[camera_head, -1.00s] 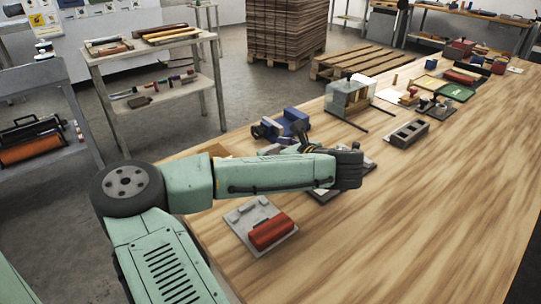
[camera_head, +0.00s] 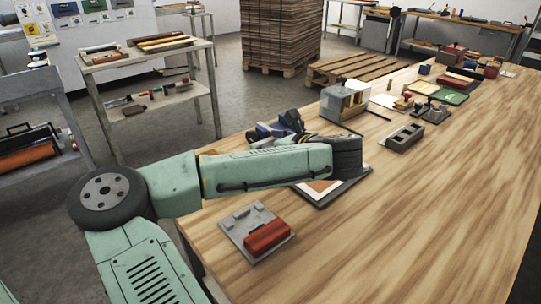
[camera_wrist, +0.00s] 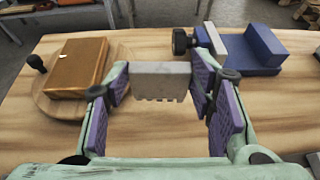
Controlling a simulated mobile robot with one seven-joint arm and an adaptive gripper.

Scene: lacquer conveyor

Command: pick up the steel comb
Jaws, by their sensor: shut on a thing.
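The steel comb (camera_wrist: 160,80) is a pale grey rectangular plate with short teeth along its lower edge. In the wrist view it sits upright between the two fingers of my gripper (camera_wrist: 162,92), whose purple pads are at its left and right ends. My gripper is shut on it. The comb appears above the wooden tabletop, though I cannot tell the exact gap.
A brown block (camera_wrist: 78,66) lies on a round wooden board (camera_wrist: 47,101) at left in the wrist view. A blue vise (camera_wrist: 252,50) stands at right. A red roller on a grey plate (camera_head: 232,218) is nearer me.

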